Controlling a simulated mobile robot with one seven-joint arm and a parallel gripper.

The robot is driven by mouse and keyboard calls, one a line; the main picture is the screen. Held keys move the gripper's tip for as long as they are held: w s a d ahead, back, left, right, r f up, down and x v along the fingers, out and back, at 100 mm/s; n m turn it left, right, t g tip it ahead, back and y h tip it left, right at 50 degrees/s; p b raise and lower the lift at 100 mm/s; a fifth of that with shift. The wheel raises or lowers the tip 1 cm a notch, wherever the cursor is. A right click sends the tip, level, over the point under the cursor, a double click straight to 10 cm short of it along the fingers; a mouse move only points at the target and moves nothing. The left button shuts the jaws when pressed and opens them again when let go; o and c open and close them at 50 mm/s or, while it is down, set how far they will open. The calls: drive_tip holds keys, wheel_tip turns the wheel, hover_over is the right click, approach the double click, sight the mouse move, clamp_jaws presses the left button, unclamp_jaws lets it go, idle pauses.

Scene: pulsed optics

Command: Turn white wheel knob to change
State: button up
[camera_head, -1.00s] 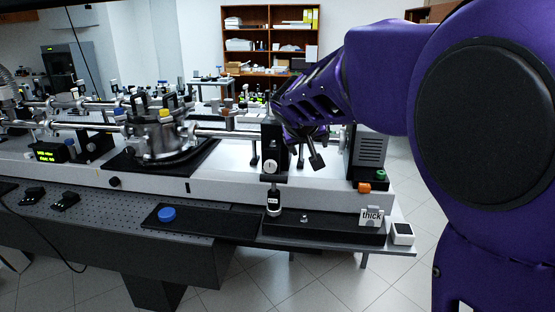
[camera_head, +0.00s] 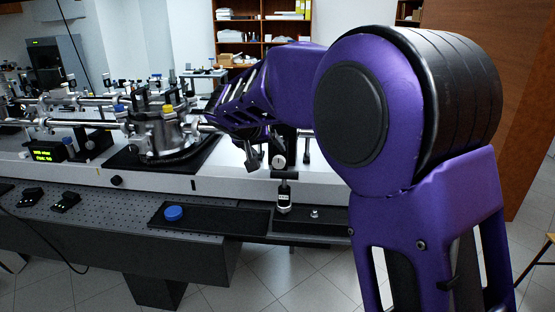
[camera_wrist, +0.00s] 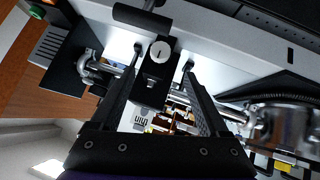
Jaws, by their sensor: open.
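The white wheel knob (camera_head: 280,161) is a small round white dial with a dark mark, on a dark upright mount at the front of the optical bench. In the wrist view the knob (camera_wrist: 160,51) appears between my two fingertips. My gripper (camera_head: 250,156) is just left of the knob in the head view, partly hidden by my purple forearm. In the wrist view my gripper (camera_wrist: 163,62) has its dark fingers spread wide with nothing held. Whether a finger touches the mount cannot be told.
A blue round knob (camera_head: 173,213) sits on a black plate below the bench. A metal chamber (camera_head: 160,135) with tubes stands to the left. A small black and silver post (camera_head: 284,196) stands under the knob. My arm hides the bench's right end.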

sight(277, 161)
drive_tip(key=x, duration=1)
drive_tip(key=shift+w+f+p, duration=0.15)
drive_tip(key=shift+w+p, duration=0.05)
drive_tip(key=shift+p, duration=0.15)
clamp_jaws()
